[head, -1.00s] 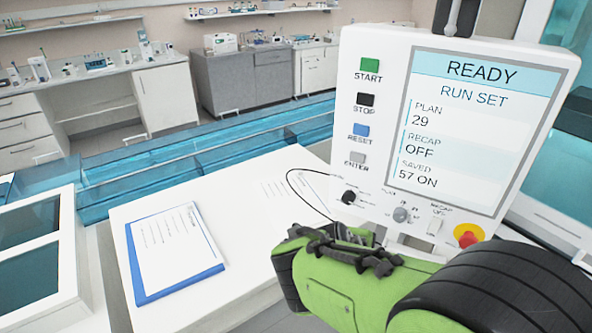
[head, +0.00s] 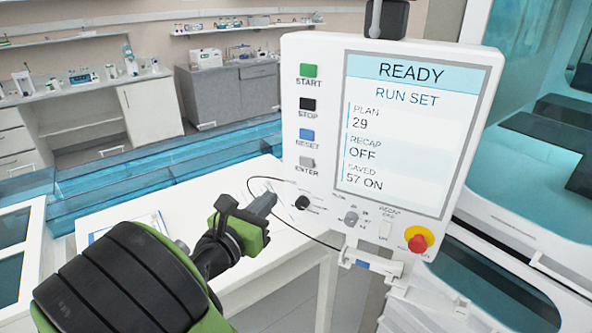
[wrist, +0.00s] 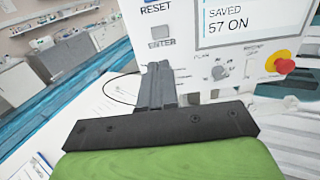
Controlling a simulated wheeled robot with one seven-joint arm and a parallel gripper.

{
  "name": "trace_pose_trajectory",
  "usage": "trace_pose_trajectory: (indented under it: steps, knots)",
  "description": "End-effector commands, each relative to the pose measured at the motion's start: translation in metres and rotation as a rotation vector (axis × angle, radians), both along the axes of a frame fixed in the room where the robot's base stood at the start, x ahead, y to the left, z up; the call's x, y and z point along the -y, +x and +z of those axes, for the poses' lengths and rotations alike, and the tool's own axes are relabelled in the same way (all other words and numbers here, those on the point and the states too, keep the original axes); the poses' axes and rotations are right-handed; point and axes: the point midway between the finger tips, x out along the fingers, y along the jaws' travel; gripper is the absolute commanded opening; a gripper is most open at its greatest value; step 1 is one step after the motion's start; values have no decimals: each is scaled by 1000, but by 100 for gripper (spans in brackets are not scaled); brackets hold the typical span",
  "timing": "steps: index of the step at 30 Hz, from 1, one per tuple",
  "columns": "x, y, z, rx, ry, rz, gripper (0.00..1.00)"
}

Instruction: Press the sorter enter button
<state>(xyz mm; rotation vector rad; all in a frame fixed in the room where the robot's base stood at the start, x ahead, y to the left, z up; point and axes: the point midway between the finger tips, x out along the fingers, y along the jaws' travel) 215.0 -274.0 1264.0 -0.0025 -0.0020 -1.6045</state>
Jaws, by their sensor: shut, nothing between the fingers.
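The sorter's white control panel (head: 318,55) stands upright at the right of the head view. Its grey ENTER button (head: 306,162) is the lowest of a column, under the green START, black STOP and blue RESET buttons. The ENTER button also shows in the wrist view (wrist: 162,43), just above the fingertips in the picture. My gripper (head: 270,196) is shut and empty, to the lower left of the ENTER button and apart from it in the head view. In the wrist view the fingers (wrist: 157,68) hide the black knob. The screen reads READY, RUN SET.
A red emergency knob (head: 418,243) sits at the panel's lower right, with a grey dial (head: 351,218) and a black knob (head: 302,202) to its left. A thin black cable loops beside the panel. A white table (head: 262,262) with a clipboard (head: 150,222) lies below my arm.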

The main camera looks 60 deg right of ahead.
Motion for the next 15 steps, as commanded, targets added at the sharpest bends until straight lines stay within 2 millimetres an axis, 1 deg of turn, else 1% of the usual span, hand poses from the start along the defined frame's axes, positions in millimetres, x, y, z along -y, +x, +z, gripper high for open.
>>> trace_pose_trajectory:
  steps: [5, 15]
  knots:
    - [25, -4, 5, -6, 1, -10, 0]
    - [100, -6, 1, 3, 0, -8, 0]
